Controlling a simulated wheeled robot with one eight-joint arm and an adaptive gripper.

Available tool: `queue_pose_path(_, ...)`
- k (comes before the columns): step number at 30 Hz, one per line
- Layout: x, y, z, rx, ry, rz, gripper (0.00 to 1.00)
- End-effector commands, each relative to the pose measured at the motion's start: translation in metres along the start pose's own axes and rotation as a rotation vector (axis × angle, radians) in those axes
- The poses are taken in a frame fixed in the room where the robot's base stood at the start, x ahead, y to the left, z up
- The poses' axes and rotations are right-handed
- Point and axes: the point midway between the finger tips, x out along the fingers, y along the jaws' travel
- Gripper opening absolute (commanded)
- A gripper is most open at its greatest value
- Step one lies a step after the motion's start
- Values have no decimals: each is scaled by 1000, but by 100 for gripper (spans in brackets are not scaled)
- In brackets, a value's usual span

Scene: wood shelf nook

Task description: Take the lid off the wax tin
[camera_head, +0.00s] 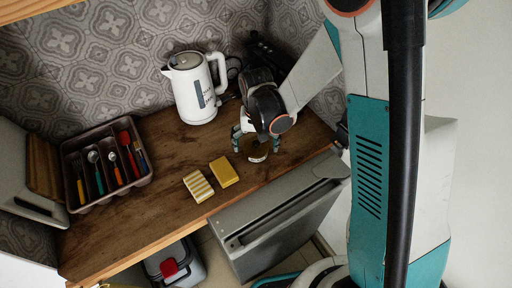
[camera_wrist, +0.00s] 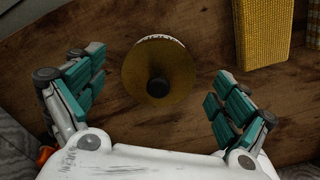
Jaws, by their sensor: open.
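The wax tin (camera_head: 258,156) stands on the wooden counter, partly hidden under my gripper in the head view. In the wrist view I look down on its round brownish-gold lid (camera_wrist: 140,72) with a dark knob (camera_wrist: 158,87) in the middle. A strip of the tin's pale, printed side shows at the lid's far edge. The lid appears to sit on the tin. My gripper (camera_wrist: 157,104) is open and empty, with one teal-padded finger on each side of the tin and clear gaps between. It also shows above the tin in the head view (camera_head: 256,142).
A yellow sponge (camera_head: 223,171) and a striped cloth or sponge (camera_head: 198,186) lie left of the tin. A white kettle (camera_head: 192,92) stands behind, and a cutlery tray (camera_head: 148,178) is at far left. The counter's front edge (camera_head: 290,172) is close to the tin.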

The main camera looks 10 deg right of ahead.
Motion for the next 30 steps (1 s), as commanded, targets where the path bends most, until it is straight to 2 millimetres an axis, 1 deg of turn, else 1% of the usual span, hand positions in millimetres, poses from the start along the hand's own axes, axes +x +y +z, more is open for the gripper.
queue_pose_path(1,0,0,0,0,0,0,87)
queue_pose_path(2,0,0,0,0,0,0,80)
queue_pose_path(3,0,0,0,0,0,0,71)
queue_pose_path(5,0,0,0,0,0,0,57)
queue_pose_path(6,0,0,0,0,0,0,48)
queue_pose_path(7,0,0,0,0,0,0,43)
queue_pose_path(10,0,0,0,0,0,0,38)
queue_pose_path(23,-1,0,1,0,-2,0,38)
queue_pose_path(25,-4,0,1,0,-2,0,31)
queue_pose_path(26,-6,0,1,0,-2,0,21)
queue_pose_path(27,-9,0,1,0,-2,0,1)
queue_pose_path(30,-22,0,1,0,-1,0,0)
